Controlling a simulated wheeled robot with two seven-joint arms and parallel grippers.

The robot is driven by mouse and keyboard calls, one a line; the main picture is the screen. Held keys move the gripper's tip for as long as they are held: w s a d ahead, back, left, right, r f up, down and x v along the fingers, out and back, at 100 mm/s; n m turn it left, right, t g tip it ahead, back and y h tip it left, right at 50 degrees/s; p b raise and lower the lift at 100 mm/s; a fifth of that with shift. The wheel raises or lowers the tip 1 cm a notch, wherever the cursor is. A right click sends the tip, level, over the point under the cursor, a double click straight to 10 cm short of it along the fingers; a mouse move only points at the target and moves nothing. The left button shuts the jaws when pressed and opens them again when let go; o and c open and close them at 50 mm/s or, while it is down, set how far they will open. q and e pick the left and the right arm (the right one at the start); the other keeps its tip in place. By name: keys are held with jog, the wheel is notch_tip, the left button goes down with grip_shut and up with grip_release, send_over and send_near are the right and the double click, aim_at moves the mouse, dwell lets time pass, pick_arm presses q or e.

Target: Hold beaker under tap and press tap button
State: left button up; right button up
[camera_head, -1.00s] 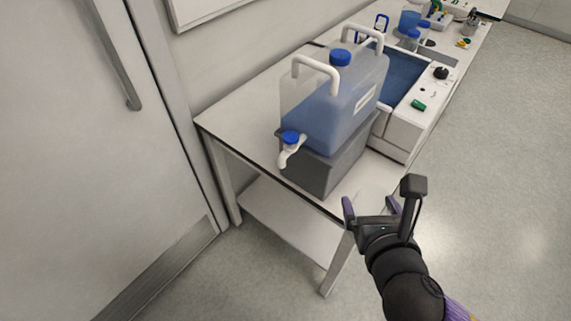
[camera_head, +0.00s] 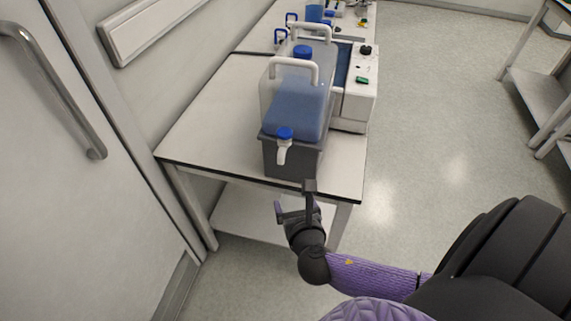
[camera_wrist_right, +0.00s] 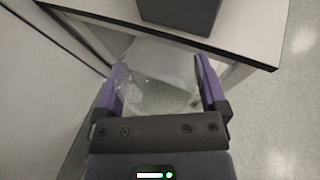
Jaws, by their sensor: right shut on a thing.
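The tap (camera_head: 282,154) is white and sticks out from the front of a container of blue liquid (camera_head: 296,103). Its blue button (camera_head: 284,133) is on top. My right gripper (camera_head: 292,208) is in front of the table edge, below the tap and apart from it. In the right wrist view, the right gripper (camera_wrist_right: 160,90) is shut on a clear glass beaker (camera_wrist_right: 158,97), which sits between the purple fingers. The beaker is hard to make out in the head view. My left gripper is not in view.
The container stands on a grey block (camera_head: 278,160) on a white table (camera_head: 216,118). The block also shows in the right wrist view (camera_wrist_right: 180,12). A white device (camera_head: 355,103) stands behind it. A door (camera_head: 70,190) is at left; open floor (camera_head: 440,140) is at right.

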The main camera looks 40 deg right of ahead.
jog(key=shift+w+d+b, duration=0.15)
jog(key=shift+w+d, duration=0.1)
jog(key=shift+w, duration=0.35)
jog(key=shift+w+d+b, duration=0.15)
jog(key=shift+w+d, duration=0.1)
jog(key=shift+w, duration=0.35)
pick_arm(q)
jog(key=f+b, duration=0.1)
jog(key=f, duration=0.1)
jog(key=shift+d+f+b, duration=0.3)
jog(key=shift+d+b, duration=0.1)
pick_arm(e)
jog(key=w, duration=0.5)
jog(key=shift+w+d+r, duration=0.1)
jog(key=shift+d+r, duration=0.15)
jog(key=shift+d, duration=0.15)
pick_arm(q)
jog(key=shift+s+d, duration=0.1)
